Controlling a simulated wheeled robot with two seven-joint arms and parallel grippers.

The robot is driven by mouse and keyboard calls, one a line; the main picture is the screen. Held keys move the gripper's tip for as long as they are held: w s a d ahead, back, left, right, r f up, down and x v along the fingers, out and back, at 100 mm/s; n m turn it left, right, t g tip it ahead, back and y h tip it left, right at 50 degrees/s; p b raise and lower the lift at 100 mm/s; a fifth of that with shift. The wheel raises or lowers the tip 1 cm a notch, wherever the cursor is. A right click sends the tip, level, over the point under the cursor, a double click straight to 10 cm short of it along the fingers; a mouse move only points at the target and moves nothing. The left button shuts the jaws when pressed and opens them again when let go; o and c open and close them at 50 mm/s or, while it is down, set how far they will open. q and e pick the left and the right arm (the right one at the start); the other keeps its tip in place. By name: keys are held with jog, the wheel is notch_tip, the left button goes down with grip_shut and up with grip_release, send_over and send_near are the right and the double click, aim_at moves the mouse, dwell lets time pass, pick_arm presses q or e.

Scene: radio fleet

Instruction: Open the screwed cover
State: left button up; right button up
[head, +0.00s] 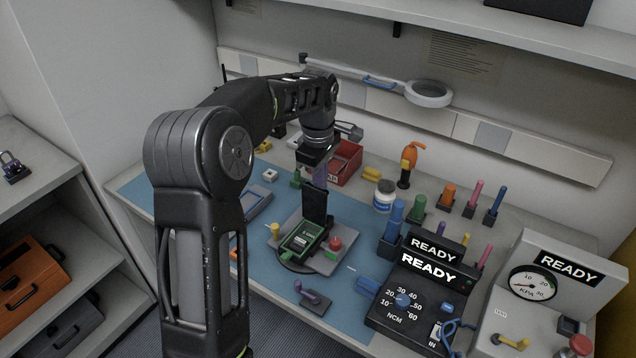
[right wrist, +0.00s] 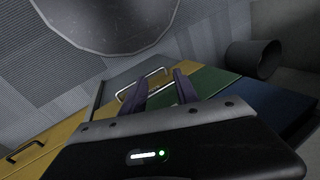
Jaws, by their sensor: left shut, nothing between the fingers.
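My left gripper (head: 320,178) is right above and behind the panel's top, pointing down, shut and empty. I cannot tell whether it touches the panel. No screws can be made out. My right gripper (right wrist: 160,88) shows only in the right wrist view, with its two purple fingers apart and empty, away from the device.
A red knob (head: 335,243) and a yellow peg (head: 275,230) flank the device. A red bin (head: 345,163) stands behind. Tools, a white jar (head: 384,195) and READY consoles (head: 433,270) crowd the right. In the right wrist view, coloured drawers (right wrist: 210,80) lie past the fingers.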

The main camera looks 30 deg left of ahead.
pick_arm(q)
jog(key=shift+o, duration=0.8)
jog(key=shift+s+a+f, duration=0.1)
jog(key=shift+s+f, duration=0.15)
jog(key=shift+f, duration=0.15)
jog(key=shift+o, duration=0.7)
jog(key=shift+w, duration=0.1)
jog(key=shift+o, duration=0.3)
jog(key=shift+w+r+p, duration=0.2)
jog(key=shift+w+p, duration=0.3)
jog(key=shift+p, duration=0.2)
jog(key=w+r+p, duration=0.1)
jog(key=w+p, duration=0.3)
jog(key=w, duration=0.4)
jog(key=shift+w+a+r+p, duration=0.15)
jog(key=shift+r+p, duration=0.15)
jog(key=shift+p, duration=0.1)
